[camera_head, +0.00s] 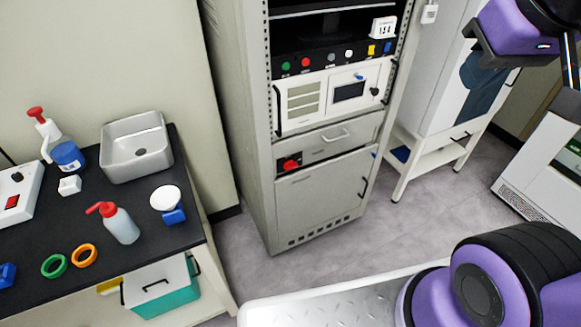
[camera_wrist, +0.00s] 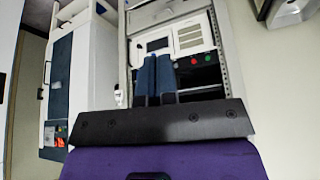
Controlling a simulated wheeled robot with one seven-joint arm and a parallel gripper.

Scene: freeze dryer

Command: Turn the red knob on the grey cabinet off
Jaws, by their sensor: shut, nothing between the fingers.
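The grey cabinet (camera_head: 255,130) stands in the middle of the head view. I cannot make out the red knob in the wrist view. Purple parts of my arm show at the right of the head view.
A row of coloured buttons (camera_head: 306,62) and a white panel unit (camera_head: 298,102) are higher on the cabinet. A dark bench (camera_head: 120,225) with a sink and bottles stands left. A white stand (camera_head: 408,163) is to the right. Grey floor (camera_head: 375,235) is clear before the cabinet.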

